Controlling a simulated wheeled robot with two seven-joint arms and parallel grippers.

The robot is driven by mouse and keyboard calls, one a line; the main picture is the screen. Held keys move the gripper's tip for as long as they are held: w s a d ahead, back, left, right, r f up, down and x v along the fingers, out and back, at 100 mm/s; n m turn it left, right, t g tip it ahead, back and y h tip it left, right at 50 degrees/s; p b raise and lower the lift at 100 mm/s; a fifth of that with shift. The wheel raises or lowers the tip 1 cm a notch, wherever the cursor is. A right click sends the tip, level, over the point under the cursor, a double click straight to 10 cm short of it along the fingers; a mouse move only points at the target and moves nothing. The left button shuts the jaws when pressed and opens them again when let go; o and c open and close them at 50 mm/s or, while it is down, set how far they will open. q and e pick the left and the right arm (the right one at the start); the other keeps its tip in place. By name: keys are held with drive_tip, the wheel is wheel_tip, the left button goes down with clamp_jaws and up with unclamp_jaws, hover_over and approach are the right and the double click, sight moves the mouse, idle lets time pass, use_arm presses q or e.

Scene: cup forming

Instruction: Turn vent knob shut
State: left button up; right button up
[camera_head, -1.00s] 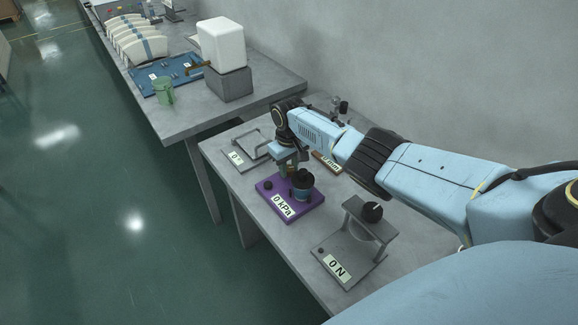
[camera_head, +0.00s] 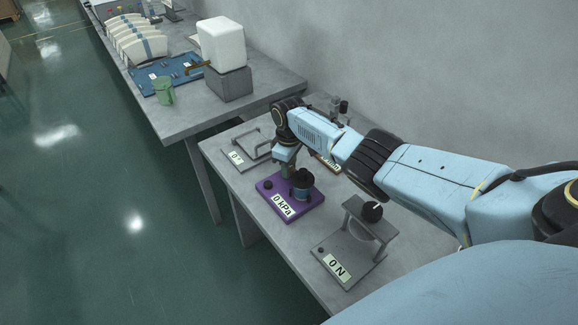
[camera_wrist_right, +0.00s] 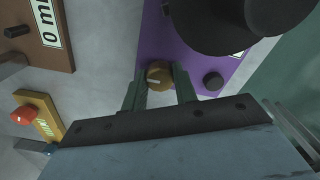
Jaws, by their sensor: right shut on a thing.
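The purple test unit (camera_head: 263,197), labelled 0 kPa, stands on the near table with a blue cup capped in black (camera_head: 302,186) on it. The brass vent knob (camera_wrist_right: 159,75), with a pale line on its face, is at the edge of the purple unit in the right wrist view. My right gripper (camera_wrist_right: 160,84) points down over it, its two fingers on either side, shut on the knob. In the head view my right gripper (camera_head: 284,172) is behind the purple unit, and the knob is hidden there. My left gripper is not in view.
A black button (camera_wrist_right: 213,81) sits beside the knob on the purple unit. The grey 0 N press (camera_head: 345,245) stands to the right. A brown 0 mm unit (camera_wrist_right: 40,40) and a yellow block with a red button (camera_wrist_right: 40,120) are close to my right gripper.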

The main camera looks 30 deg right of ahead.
drive_tip(key=o, duration=1)
drive_tip(key=shift+c, duration=0.2)
drive_tip(key=shift+r, duration=0.55)
wheel_tip(320, 180, up, 12)
drive_tip(key=p, duration=0.3)
drive_tip(key=shift+r, duration=0.2)
wheel_tip(320, 180, down, 14)
drive_tip(key=b, duration=0.3)
drive_tip(key=shift+r, duration=0.2)
